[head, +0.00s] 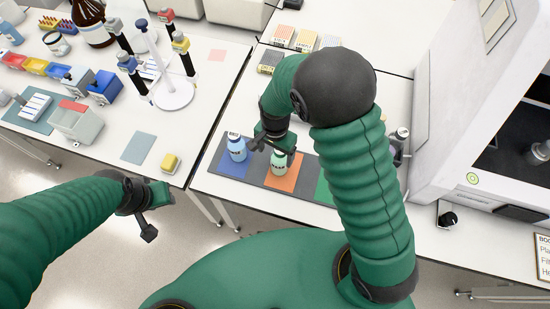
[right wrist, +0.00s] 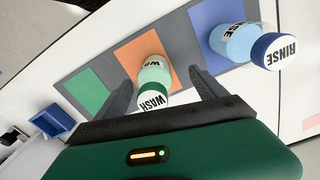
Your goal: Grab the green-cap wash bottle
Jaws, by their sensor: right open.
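The wash bottle (head: 279,164) has a pale green body and a green cap. It stands on the orange square of a dark mat; the right wrist view shows the cap (right wrist: 153,101) labelled WASH, close to my gripper. My right gripper (head: 275,150) is open above the bottle. In the right wrist view its two fingers (right wrist: 163,90) lie on either side of the bottle, with a visible gap on each side. My left gripper (head: 150,212) hangs over the floor at left, away from the bottle; its jaw gap is not clear.
A blue RINSE bottle (head: 237,149) stands on the blue square, close beside the wash bottle. The green square (head: 323,188) looks empty in the right wrist view. A large white machine (head: 470,100) stands at right. A pipette stand (head: 172,93) is on the left table.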

